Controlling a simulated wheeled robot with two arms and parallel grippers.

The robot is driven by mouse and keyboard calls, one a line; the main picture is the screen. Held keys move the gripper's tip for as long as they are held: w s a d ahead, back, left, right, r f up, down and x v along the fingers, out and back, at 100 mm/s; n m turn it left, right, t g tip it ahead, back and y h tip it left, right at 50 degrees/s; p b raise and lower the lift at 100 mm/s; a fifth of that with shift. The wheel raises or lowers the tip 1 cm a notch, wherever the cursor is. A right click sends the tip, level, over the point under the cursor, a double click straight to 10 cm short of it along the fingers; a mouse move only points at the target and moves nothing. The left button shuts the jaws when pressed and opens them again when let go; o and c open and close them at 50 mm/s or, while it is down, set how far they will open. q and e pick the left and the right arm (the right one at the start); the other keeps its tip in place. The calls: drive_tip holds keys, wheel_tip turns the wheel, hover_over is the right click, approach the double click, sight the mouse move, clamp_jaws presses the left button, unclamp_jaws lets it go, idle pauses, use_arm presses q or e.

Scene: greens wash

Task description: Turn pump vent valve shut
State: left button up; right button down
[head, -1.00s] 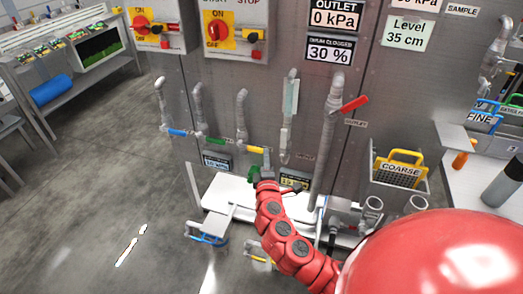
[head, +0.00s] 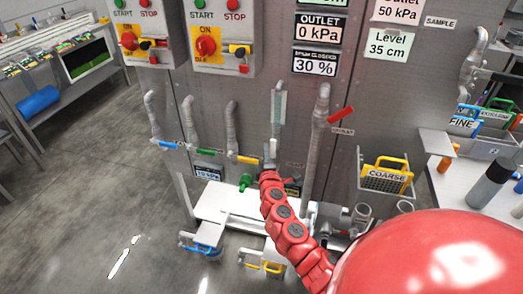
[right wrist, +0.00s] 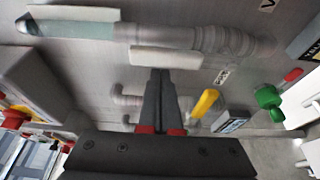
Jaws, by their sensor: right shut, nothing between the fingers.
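My right gripper (head: 269,162) is at the end of my red arm, in front of the steel panel above the white bench. In the right wrist view its two dark fingers (right wrist: 160,75) are together with nothing between them. A green knob-like handle (head: 245,182) sits low, just left of and below the gripper in the head view. It also shows in the right wrist view (right wrist: 268,97), to the right of the fingers and apart from them. I cannot read a label that names the pump vent valve. My left gripper is not in view.
Pipes on the panel carry blue (head: 168,143), green (head: 210,153), yellow (head: 243,159) and red (head: 340,115) valve handles. A COARSE basket (head: 385,178) hangs at the right. A side bench (head: 435,142) stands beyond it. The floor at the left is clear.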

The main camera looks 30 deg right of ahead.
idle(0.3)
drive_tip(key=s+d+f+m+h+b, duration=0.3)
drive_tip(key=m+b, duration=0.7)
drive_tip(key=b, duration=0.7)
drive_tip(key=s+d+f+m+h+b, duration=0.3)
drive_tip(key=m+b, duration=0.7)
drive_tip(key=b, duration=0.8)
drive_tip(key=shift+s+d+f+g+h, duration=0.3)
drive_tip(key=shift+s+g+h, duration=0.15)
drive_tip(key=shift+s, duration=0.35)
drive_tip(key=shift+r, duration=0.1)
